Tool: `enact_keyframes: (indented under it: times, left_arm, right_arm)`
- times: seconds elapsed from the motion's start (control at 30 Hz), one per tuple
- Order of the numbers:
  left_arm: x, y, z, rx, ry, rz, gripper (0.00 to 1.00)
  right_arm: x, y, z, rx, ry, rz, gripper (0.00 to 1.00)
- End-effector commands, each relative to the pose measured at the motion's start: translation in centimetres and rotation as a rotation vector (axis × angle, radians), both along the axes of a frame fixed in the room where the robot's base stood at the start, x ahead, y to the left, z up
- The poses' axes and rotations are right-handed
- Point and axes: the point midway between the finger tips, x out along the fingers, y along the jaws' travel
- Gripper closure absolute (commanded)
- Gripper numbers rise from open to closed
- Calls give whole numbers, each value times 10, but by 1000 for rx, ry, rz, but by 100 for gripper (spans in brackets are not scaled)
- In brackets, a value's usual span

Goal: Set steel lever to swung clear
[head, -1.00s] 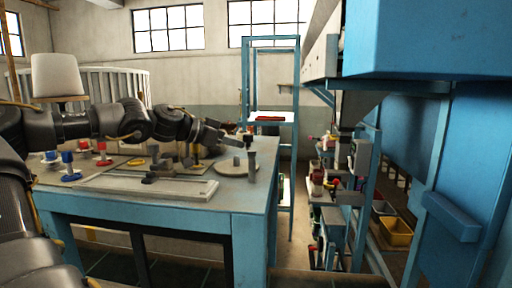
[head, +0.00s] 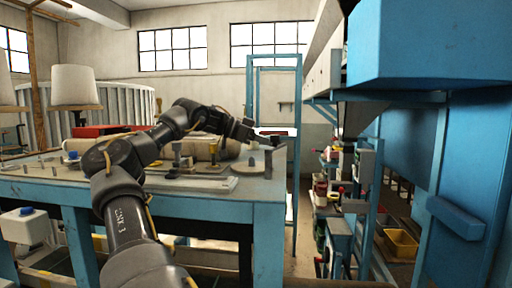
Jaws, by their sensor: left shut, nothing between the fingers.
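My left arm reaches across the blue-framed table (head: 160,208). Its gripper (head: 275,143) is shut and empty, just above the table's far right corner. Below it a slim upright dark grey post (head: 268,165) stands at the edge of a round pale plate (head: 256,172). A shorter peg stands on that plate. This post may be the steel lever, but I cannot tell for certain. I cannot tell whether the fingertips touch the post's top. My right gripper is not in view.
A flat pale plate (head: 205,184) and small fixtures lie on the table left of the round plate. A blue cabinet (head: 420,45) overhangs at the right. Below it stands a rack with colourful items and a yellow bin (head: 401,243). A floor gap separates table and rack.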

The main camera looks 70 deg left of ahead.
Motion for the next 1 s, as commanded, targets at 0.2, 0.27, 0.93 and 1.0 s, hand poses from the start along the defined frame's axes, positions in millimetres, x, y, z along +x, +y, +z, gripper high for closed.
enact_keyframes:
  times: [0.2,0.27,0.93,1.0]
  left_arm:
    - [12,-10,0,1,1,-7,100]
    - [13,-11,-1,0,1,-5,100]
    - [16,-19,0,2,1,4,100]
    - [16,-19,0,2,1,4,100]
  right_arm:
    - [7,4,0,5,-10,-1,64]
    - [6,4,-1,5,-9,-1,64]
    - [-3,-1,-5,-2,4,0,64]
    - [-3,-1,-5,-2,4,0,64]
